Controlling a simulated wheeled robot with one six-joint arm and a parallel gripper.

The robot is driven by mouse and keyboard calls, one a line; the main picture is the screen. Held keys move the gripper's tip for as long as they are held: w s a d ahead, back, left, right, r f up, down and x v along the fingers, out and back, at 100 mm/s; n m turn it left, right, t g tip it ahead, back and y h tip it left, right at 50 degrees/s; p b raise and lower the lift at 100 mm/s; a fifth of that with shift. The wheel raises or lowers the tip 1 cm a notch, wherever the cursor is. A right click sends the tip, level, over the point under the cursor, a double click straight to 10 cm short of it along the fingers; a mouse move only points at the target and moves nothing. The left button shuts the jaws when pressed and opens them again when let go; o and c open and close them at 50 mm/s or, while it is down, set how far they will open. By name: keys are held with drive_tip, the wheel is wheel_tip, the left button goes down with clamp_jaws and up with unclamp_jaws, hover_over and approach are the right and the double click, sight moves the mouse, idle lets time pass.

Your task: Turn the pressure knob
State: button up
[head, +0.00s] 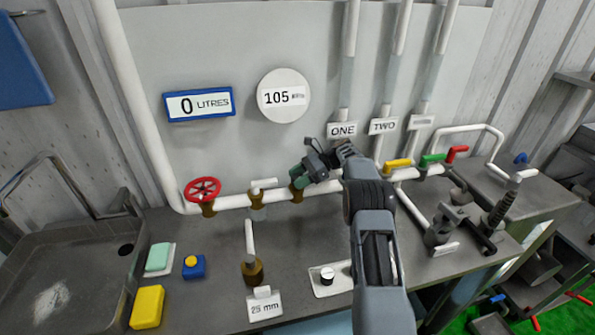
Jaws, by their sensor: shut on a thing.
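The dark green knob (299,178) sits on a brass fitting on the white horizontal pipe, and I take it for the pressure knob. My gripper (310,168) reaches in from the right and is shut on this knob. The gripper's fingers and body hide part of the knob, so its turn angle cannot be told. A round white gauge (283,96) on the wall above reads 105, with a small unit that is hard to read.
A red handwheel (202,190) and a white-handled valve (263,184) are on the pipe to the left. Yellow (398,163), green (432,158) and red (457,154) levers are right. A black-and-white knob (327,276) is on a plate in front. A blue-framed display (198,104) reads 0 litres.

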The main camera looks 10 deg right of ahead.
idle(0.4)
drive_tip(key=o, duration=0.9)
drive_tip(key=shift+r, duration=0.3)
wheel_tip(320, 180, up, 2)
drive_tip(key=shift+r, duration=0.1)
drive_tip(key=s+r+b, duration=0.1)
drive_tip(key=s+r, duration=0.2)
drive_tip(key=s, duration=0.1)
drive_tip(key=s+r+b, duration=0.2)
drive_tip(key=s+r, duration=0.2)
drive_tip(key=s, duration=0.1)
drive_tip(key=s+r+b, duration=0.1)
drive_tip(key=s+r, duration=0.2)
drive_tip(key=s, duration=0.2)
drive_tip(key=shift+r+b, duration=0.15)
drive_tip(key=shift+b, duration=0.15)
